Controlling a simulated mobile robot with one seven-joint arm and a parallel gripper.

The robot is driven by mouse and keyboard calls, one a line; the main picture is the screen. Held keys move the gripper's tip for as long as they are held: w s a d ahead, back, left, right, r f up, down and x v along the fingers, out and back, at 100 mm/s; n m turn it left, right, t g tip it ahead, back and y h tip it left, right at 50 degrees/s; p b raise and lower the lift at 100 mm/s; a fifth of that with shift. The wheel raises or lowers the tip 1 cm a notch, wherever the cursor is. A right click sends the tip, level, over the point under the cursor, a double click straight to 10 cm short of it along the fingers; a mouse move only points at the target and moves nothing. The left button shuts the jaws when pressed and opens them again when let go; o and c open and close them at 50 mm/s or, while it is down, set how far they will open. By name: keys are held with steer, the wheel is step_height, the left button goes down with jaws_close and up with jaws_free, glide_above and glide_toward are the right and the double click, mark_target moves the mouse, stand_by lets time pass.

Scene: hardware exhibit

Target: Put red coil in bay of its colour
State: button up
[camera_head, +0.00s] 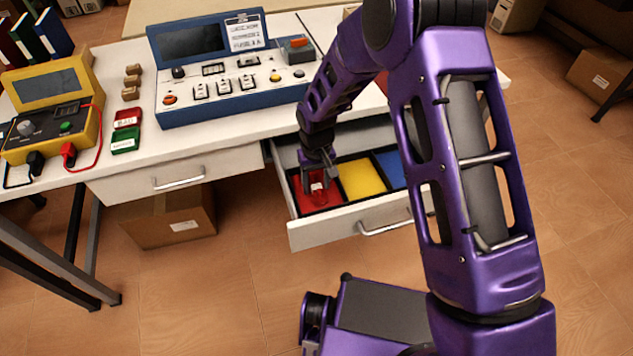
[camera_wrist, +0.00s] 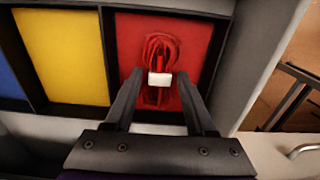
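The red coil (camera_head: 318,187), with a white tag, is in the red bay (camera_head: 303,204) of the open drawer. In the wrist view the coil (camera_wrist: 161,48) appears to lie on the red floor of the bay (camera_wrist: 203,30). My gripper (camera_head: 320,172) is directly above the coil, pointing down. In the wrist view my gripper's fingers (camera_wrist: 160,78) are spread, one on each side of the coil's tag, with small gaps showing. The lower end of the coil is partly between the fingers.
The yellow bay (camera_head: 360,179) and blue bay (camera_head: 390,168) are beside the red one and look empty. The drawer front (camera_head: 345,224) and black dividers edge the bays. On the table are a blue control panel (camera_head: 228,75) and a yellow meter (camera_head: 50,110).

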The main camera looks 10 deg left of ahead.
mark_target(317, 186)
steer(key=shift+o, duration=0.2)
steer(key=shift+r, duration=0.1)
steer(key=shift+r+p, duration=0.3)
steer(key=shift+p, duration=0.05)
step_height(317, 186, up, 12)
steer(key=p, duration=0.1)
steer(key=shift+f, duration=0.15)
